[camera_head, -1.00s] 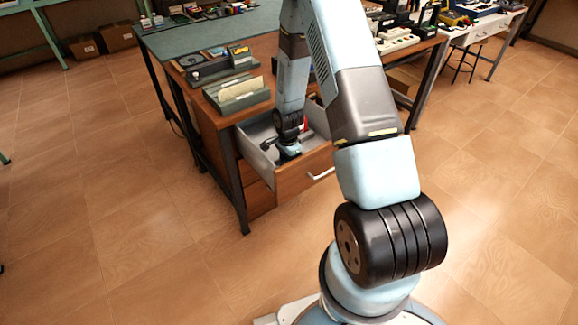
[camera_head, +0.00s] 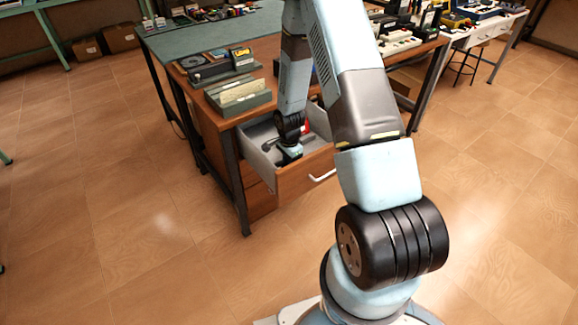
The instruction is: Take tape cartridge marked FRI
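My gripper (camera_head: 289,153) is at the end of my arm, low inside the open desk drawer (camera_head: 262,158). Its fingers are small and partly hidden by my wrist and the drawer front, so I cannot see whether they are open or hold something. A dark item (camera_head: 303,141) lies in the drawer beside my wrist, and a small red item (camera_head: 307,126) shows behind it. I cannot make out any tape cartridge or a FRI mark at this size.
The wooden desk (camera_head: 228,106) carries a grey-green card tray (camera_head: 243,104) and a dark device (camera_head: 207,69). The drawer front with its light handle (camera_head: 322,176) stands out toward me. A white table (camera_head: 490,27) is at the back right. The tiled floor at left is clear.

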